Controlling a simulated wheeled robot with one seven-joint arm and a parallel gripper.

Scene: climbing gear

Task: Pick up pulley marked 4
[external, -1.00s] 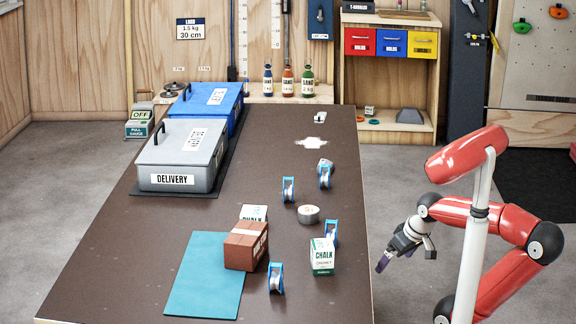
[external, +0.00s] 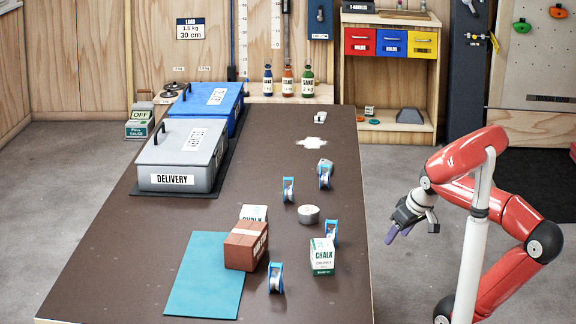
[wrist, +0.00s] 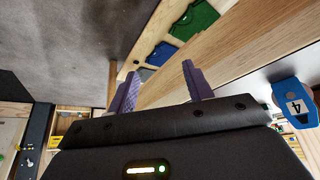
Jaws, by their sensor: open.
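A blue pulley marked 4 (wrist: 292,103) shows at the right of the wrist view, to the right of my gripper's fingers and apart from them. In the external view several blue pulleys stand on the table: one behind the chalk box (external: 331,231), one at the front (external: 276,278), and others farther back (external: 288,189). Their numbers are too small to read there, so I cannot tell which is 4. My gripper (external: 391,236) is off the table's right edge. In the wrist view its purple fingers (wrist: 160,82) are open and empty.
The dark table (external: 150,270) holds a white-green chalk box (external: 322,257), a brown box (external: 246,246), a tape roll (external: 309,214) and a teal mat (external: 205,290). A grey delivery box (external: 182,158) and a blue box (external: 207,103) stand at the back left. The right table edge lies beside my gripper.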

